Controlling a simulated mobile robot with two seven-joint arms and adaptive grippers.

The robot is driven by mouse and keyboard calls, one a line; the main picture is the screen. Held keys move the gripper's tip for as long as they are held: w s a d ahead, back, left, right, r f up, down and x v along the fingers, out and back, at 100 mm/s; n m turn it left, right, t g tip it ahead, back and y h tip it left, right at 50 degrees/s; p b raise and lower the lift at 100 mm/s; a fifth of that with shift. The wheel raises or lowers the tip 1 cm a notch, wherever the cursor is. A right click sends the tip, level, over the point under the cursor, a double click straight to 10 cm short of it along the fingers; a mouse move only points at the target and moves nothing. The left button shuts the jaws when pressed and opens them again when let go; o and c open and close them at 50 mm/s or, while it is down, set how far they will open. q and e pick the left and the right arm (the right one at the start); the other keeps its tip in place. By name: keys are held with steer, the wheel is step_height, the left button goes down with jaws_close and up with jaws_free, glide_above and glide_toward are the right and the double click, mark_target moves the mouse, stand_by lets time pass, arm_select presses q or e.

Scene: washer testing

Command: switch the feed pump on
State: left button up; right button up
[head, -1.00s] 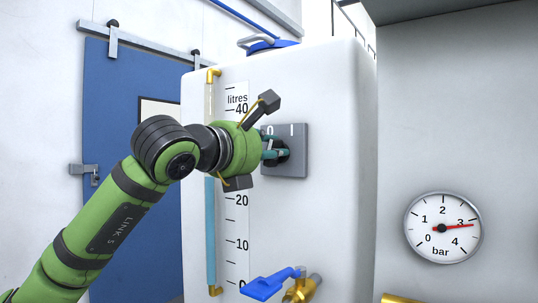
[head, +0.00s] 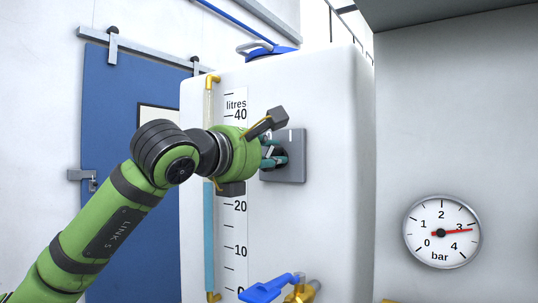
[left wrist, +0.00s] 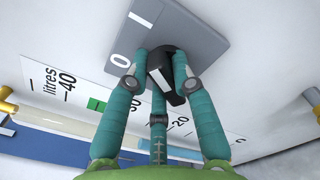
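The pump switch is a grey square plate (head: 292,168) on the white tank, marked 0 and I, with a black rotary knob. In the left wrist view the knob (left wrist: 165,78) shows a white stripe; which mark it points to I cannot tell. My left gripper (head: 274,152) is at the plate. In the left wrist view its teal fingers (left wrist: 160,85) close in around the knob, one on each side and one below, and appear shut on it. The fingers and the gripper body hide most of the knob in the head view. My right gripper is not in view.
The tank (head: 330,120) carries a litre scale (head: 236,215) and sight tube. A blue-handled valve (head: 270,289) sits below the gripper. A pressure gauge (head: 442,231) on the right reads a little above 3 bar. A blue door (head: 112,120) stands behind my arm.

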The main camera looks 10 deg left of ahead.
arm_select(q)
steer(key=o, duration=0.4)
steer(key=v, duration=1.2)
